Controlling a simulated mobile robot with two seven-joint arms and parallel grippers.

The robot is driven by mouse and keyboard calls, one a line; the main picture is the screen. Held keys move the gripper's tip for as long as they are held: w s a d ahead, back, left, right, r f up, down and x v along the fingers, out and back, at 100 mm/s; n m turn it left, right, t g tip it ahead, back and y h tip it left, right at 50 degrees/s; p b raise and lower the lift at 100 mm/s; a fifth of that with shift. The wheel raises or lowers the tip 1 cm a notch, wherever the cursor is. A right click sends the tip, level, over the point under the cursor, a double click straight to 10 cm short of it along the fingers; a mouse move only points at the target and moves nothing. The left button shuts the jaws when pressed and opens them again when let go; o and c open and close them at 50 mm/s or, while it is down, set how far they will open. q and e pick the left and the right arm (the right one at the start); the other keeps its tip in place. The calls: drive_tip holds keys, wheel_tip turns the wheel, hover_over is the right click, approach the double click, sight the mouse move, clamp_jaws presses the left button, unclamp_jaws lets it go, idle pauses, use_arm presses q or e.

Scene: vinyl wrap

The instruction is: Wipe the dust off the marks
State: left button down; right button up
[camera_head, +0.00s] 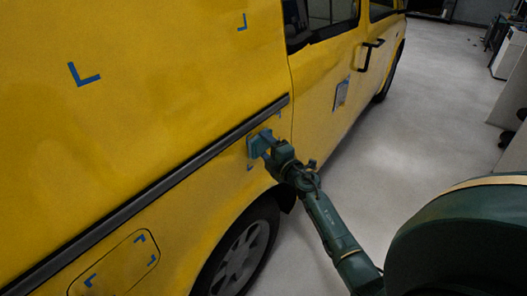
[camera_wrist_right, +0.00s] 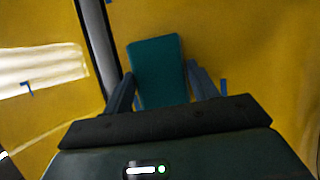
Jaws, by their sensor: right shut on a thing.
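My right gripper (camera_head: 264,146) is shut on a flat teal pad (camera_head: 253,147) at the side of the yellow van (camera_head: 130,150), just below its black trim strip. In the right wrist view the pad (camera_wrist_right: 156,62) sits between the two fingers, in front of the yellow panel; I cannot tell whether it touches. Blue marks lie close by, one right of the pad (camera_wrist_right: 223,87) and one left beyond the strip (camera_wrist_right: 27,88). Other blue corner marks are on the upper panel (camera_head: 84,76), near the window (camera_head: 242,23) and on the fuel-flap-like panel (camera_head: 140,238). My left gripper is out of view.
The black trim strip (camera_head: 170,183) runs along the van's side. A wheel (camera_head: 238,262) is below the pad. Grey floor (camera_head: 420,110) is open beside the van; white equipment (camera_head: 508,52) stands at far right.

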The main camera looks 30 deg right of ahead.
drive_tip(key=w+d+b, duration=0.1)
drive_tip(key=d, duration=0.1)
drive_tip(key=w+d+b, duration=0.1)
drive_tip(key=d, duration=0.2)
drive_tip(key=w+d+b, duration=0.1)
drive_tip(key=d, duration=0.1)
drive_tip(key=shift+d+r, duration=0.1)
drive_tip(key=shift+d, duration=0.05)
idle(0.4)
drive_tip(key=shift+s+d, duration=0.15)
drive_tip(key=shift+s, duration=0.15)
drive_tip(key=shift+s+d+p, duration=0.25)
drive_tip(key=shift+s+d, duration=0.1)
drive_tip(key=shift+s, duration=0.45)
drive_tip(key=shift+s+d+p, duration=0.2)
drive_tip(key=shift+s+d, duration=0.1)
drive_tip(key=shift+s, duration=0.5)
drive_tip(key=shift+s+d+p, duration=0.25)
drive_tip(key=shift+s+d, duration=0.1)
drive_tip(key=shift+s, duration=0.45)
